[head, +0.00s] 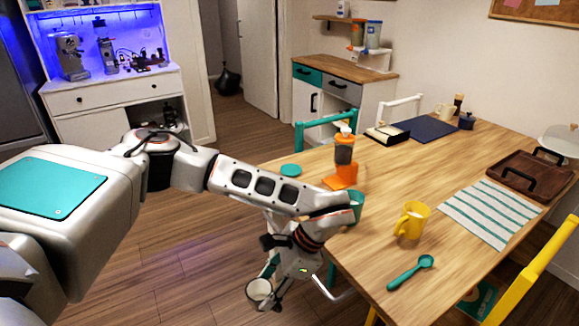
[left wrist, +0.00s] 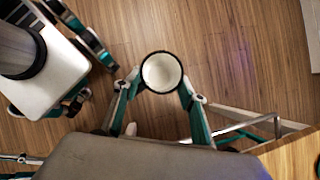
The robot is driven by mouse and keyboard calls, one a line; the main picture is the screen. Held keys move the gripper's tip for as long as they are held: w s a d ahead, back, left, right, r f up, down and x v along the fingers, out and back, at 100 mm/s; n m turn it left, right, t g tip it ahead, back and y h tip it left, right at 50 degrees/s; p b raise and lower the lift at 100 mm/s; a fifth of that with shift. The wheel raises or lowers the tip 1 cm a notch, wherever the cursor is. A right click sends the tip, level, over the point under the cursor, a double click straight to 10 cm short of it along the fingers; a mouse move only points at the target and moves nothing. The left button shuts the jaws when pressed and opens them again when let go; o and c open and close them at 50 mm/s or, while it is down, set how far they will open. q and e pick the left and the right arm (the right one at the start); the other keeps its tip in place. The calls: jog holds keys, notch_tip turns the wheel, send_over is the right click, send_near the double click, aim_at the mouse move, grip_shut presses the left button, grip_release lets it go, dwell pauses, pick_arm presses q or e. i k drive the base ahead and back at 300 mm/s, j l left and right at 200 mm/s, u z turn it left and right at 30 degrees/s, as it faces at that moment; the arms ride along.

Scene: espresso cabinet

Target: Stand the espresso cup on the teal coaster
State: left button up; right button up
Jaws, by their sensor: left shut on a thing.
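The espresso cup (head: 259,289) is small and white with a dark rim. It is held over the floor, off the table's left front edge, with its opening up. My left gripper (head: 272,286) is shut on it. In the left wrist view the cup (left wrist: 161,72) sits between the two teal-padded fingers, and its pale inside shows. The teal coaster (head: 291,170) is a flat round disc near the left edge of the wooden table, farther back than the gripper, with nothing on it. My right gripper is not seen.
An orange grinder-like device (head: 342,165) stands right of the coaster. A teal cup (head: 356,205), partly behind my wrist, a yellow mug (head: 411,220) and a teal spoon (head: 411,272) are on the table (head: 380,250). A teal chair (head: 325,131) stands behind the table.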

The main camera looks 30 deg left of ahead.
aim_at(288, 168)
jog(key=i+j+z, duration=0.15)
jog(key=j, duration=0.65)
jog(key=i+j+z, duration=0.15)
jog(key=j, duration=0.7)
jog(key=j+z, duration=0.15)
jog(key=j, duration=0.65)
jog(key=i, duration=0.3)
jog(key=i+l, duration=0.15)
